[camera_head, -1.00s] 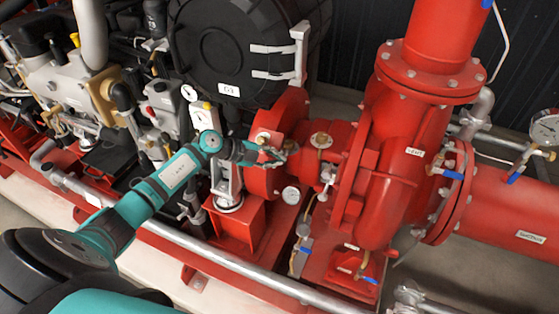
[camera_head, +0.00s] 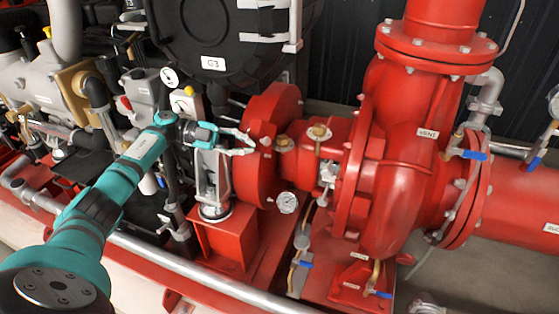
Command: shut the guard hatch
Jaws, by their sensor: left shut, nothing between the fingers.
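My left gripper (camera_head: 245,145) is shut and empty, its thin fingertips at the left side of the red drum-shaped guard (camera_head: 270,120) in the middle of the head view. The fingertips overlap the guard's left edge in the picture; I cannot tell whether they touch it. I cannot make out for certain which part is the guard hatch, nor how far open it stands. My right gripper is not in view.
A large black round housing (camera_head: 185,38) marked G3, with silver brackets, stands above the gripper. The red pump casing (camera_head: 392,190) stands to the right, with pipes and blue-handled valves. A silver rail (camera_head: 190,268) runs along the front.

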